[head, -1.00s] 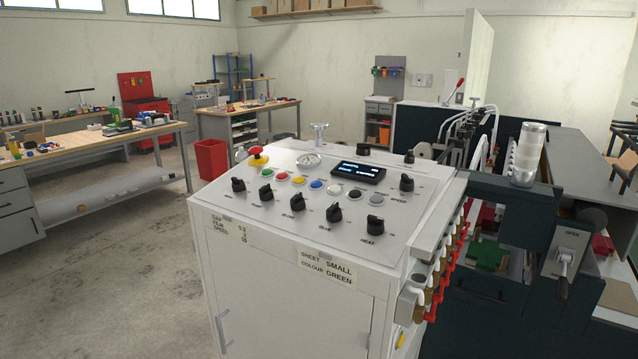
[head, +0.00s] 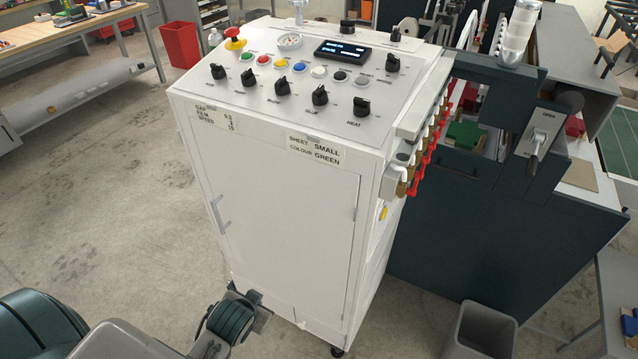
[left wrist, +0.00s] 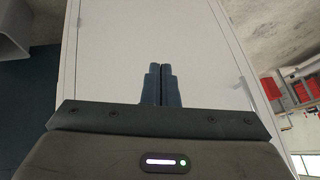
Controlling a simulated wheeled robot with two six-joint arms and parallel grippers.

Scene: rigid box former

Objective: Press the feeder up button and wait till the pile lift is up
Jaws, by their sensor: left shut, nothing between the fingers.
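The control panel (head: 300,105) tops a white cabinet (head: 270,200). It carries a row of round buttons: green (head: 247,57), red (head: 264,60), yellow (head: 281,63), blue (head: 299,68), white (head: 319,71) and dark or grey ones to the right. Their labels are too small to read, so I cannot tell which is feeder up. My left gripper (left wrist: 161,70) is shut and empty in the left wrist view, pointing at the white cabinet. In the head view my left arm is low, near the cabinet's lower front, well below the buttons. The pile lift cannot be made out. My right gripper is out of view.
A red emergency stop (head: 235,40), a display (head: 342,50) and several black knobs (head: 320,95) share the panel. Brass and red fittings (head: 425,150) line the cabinet's right side. A grey bin (head: 480,330) stands at the lower right. The floor at left is open.

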